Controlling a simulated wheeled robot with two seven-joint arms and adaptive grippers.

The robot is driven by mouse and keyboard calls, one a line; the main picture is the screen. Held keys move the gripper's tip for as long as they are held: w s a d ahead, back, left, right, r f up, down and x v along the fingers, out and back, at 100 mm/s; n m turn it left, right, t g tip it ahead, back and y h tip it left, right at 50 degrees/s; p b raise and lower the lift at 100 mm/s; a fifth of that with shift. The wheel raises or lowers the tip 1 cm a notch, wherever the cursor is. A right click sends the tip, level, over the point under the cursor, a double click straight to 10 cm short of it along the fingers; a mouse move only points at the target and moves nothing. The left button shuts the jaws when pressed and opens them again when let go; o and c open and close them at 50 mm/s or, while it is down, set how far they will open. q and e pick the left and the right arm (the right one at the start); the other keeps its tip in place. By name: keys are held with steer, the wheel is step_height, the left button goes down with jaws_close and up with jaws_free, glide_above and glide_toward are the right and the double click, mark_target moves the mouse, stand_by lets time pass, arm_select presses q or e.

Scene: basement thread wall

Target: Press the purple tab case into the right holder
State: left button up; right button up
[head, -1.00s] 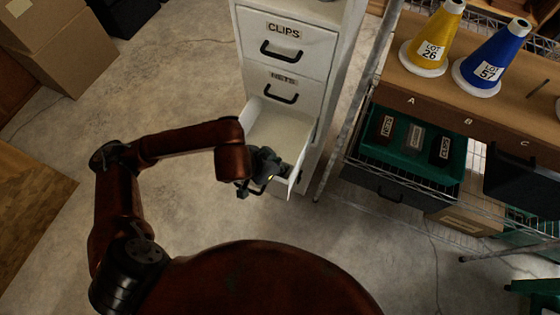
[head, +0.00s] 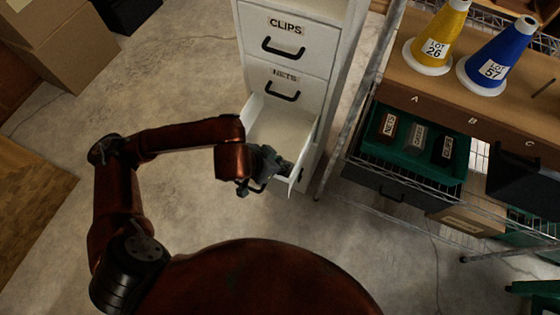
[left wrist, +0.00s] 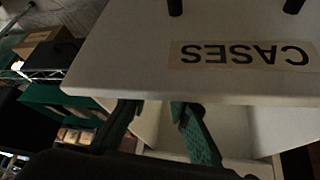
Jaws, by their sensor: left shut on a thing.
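My left gripper (head: 268,168) is at the open lower drawer (head: 282,121) of the white cabinet, low over its front. In the left wrist view the drawer front (left wrist: 130,55) appears upside down, with a "CASES" label (left wrist: 242,54). The two green-grey fingers of the left gripper (left wrist: 160,112) reach past the top edge of that front. Their tips, and what they close on, are hidden behind it. I cannot make out a purple tab case in either view. I cannot tell which part is the right holder. My right gripper is not in view.
To the right, a wire rack holds a green tray (head: 376,151) with several labelled blocks. Above it is a brown shelf (head: 450,108) marked A, B, C, with a yellow cone (head: 443,30) and blue cone (head: 500,55). Cardboard boxes (head: 65,45) stand at left. Floor (head: 60,140) between is clear.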

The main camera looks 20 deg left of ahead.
arm_select(q)
steer(key=shift+f, duration=0.25)
steer(key=o, duration=0.8)
steer(key=shift+s+f, duration=0.1)
steer(key=shift+o, duration=0.2)
step_height(320, 180, up, 10)
steer(key=shift+w+r, duration=0.2)
steer(key=shift+r, duration=0.05)
steer(key=shift+a, duration=0.15)
